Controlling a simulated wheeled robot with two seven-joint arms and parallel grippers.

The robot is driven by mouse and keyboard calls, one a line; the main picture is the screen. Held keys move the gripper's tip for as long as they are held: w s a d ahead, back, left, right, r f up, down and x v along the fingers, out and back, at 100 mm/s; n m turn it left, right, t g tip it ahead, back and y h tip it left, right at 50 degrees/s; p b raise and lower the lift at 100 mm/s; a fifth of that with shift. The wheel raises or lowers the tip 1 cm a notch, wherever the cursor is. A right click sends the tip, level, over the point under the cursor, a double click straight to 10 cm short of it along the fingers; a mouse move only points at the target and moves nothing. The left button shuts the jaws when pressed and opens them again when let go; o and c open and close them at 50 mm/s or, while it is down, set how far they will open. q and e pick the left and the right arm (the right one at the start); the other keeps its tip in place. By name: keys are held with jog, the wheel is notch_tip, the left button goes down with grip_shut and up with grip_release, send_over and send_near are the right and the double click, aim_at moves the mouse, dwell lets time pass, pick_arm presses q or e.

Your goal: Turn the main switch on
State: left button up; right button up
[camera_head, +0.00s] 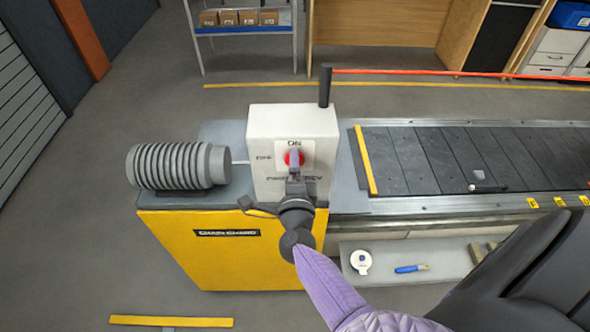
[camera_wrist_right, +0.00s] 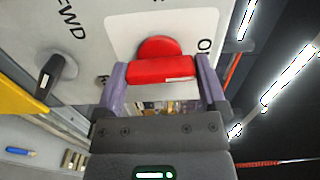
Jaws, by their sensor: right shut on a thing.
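The main switch is a red rotary handle (camera_head: 301,159) on the front of a white control box (camera_head: 262,125), under the word ON. In the right wrist view the red handle (camera_wrist_right: 162,69) lies between the two purple fingers of my right gripper (camera_wrist_right: 162,80), with a round red base behind it. My right gripper (camera_head: 295,165) is shut on the handle and hides part of it in the head view. The letter O of a label shows to the right of the handle in the wrist view. My left gripper is in neither view.
A black lever (camera_wrist_right: 50,76) beside the letters FWD is close to my gripper. A dark post (camera_head: 325,86) rises from the box. A ribbed grey motor (camera_head: 178,166) stands at left, the slat conveyor (camera_head: 460,160) at right. A shelf below holds a blue-handled tool (camera_head: 409,269).

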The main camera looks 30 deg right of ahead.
jog(key=shift+f+m, duration=0.1)
jog(key=shift+m, duration=0.2)
dwell(0.4)
jog(key=o, duration=0.9)
jog(key=p+v, duration=0.1)
jog(key=v, duration=0.9)
jog(key=shift+p, duration=0.35)
